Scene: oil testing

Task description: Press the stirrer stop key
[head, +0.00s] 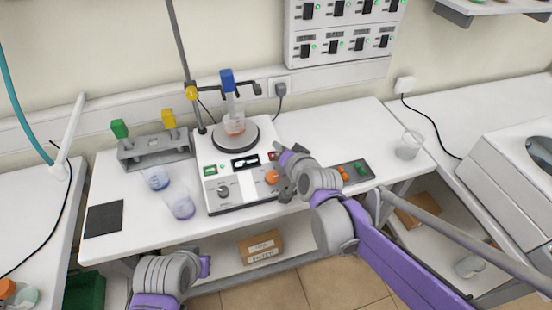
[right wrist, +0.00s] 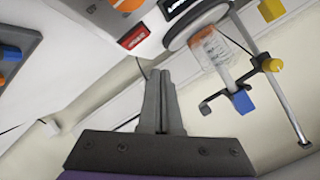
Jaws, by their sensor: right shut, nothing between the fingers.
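The stirrer (head: 245,192) is a white box with a round plate (head: 252,136) on top. Its front has a green key (head: 210,170), a small display (head: 245,162), a grey knob (head: 224,190) and an orange knob (head: 271,177). A red key (head: 272,156) sits at the panel's upper right; it also shows in the right wrist view (right wrist: 133,37). The key lettering is too small to read. My right gripper (head: 280,149) is shut and empty, its tips close beside the red key. In the right wrist view the fingers (right wrist: 160,72) appear apart from it. My left wrist shows at the bottom; its fingers do not.
A glass vessel (head: 233,126) stands on the plate beside a clamp stand (head: 180,45).

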